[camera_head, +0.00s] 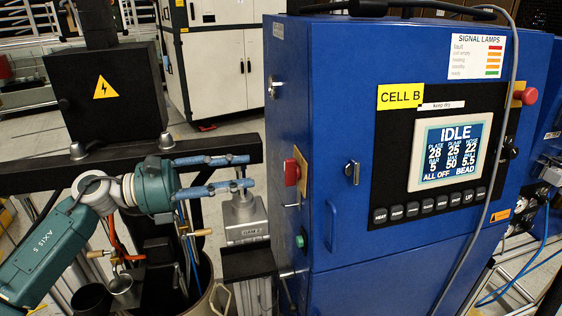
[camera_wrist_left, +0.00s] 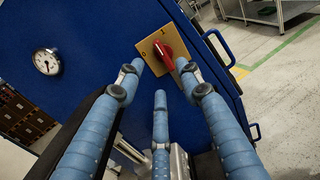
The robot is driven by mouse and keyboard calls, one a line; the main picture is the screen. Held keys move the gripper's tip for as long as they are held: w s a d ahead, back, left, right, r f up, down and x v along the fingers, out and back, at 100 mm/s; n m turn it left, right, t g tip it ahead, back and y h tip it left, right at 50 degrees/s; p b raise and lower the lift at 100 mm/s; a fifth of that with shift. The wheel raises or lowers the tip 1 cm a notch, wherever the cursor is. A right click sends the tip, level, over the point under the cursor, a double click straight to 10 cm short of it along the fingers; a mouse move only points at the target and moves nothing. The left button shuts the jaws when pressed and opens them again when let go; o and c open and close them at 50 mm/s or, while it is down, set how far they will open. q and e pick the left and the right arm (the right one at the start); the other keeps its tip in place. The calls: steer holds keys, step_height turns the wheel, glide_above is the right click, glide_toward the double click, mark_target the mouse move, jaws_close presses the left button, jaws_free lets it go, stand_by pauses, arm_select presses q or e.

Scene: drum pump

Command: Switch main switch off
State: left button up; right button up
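The main switch is a red rotary handle (camera_head: 291,172) on the left side of the blue cabinet (camera_head: 345,110). In the left wrist view the red handle (camera_wrist_left: 164,56) sits slanted on a yellow plate (camera_wrist_left: 148,47) with small markings. I cannot tell its setting for certain. My left gripper (camera_head: 250,171) has its blue fingers spread and pointing at the switch, with a gap left to it in the head view. In the left wrist view the fingertips (camera_wrist_left: 163,74) surround the near side of the handle, and nothing is held. My right gripper is not in view.
The cabinet front has a screen (camera_head: 451,151) reading IDLE. A grey block (camera_head: 243,220) stands on a black ledge below the left fingers. A green button (camera_head: 300,241) is below the switch. A black box (camera_head: 105,88) stands behind my left arm. A gauge (camera_wrist_left: 46,61) is near the switch.

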mark_target(291, 173)
arm_select(q)
steer(key=p+x, duration=0.3)
steer(key=x, duration=0.5)
steer(key=shift+r, duration=0.15)
steer(key=shift+w+d, duration=0.15)
steer(key=shift+d, duration=0.45)
steer(key=c, duration=0.6)
jaws_close()
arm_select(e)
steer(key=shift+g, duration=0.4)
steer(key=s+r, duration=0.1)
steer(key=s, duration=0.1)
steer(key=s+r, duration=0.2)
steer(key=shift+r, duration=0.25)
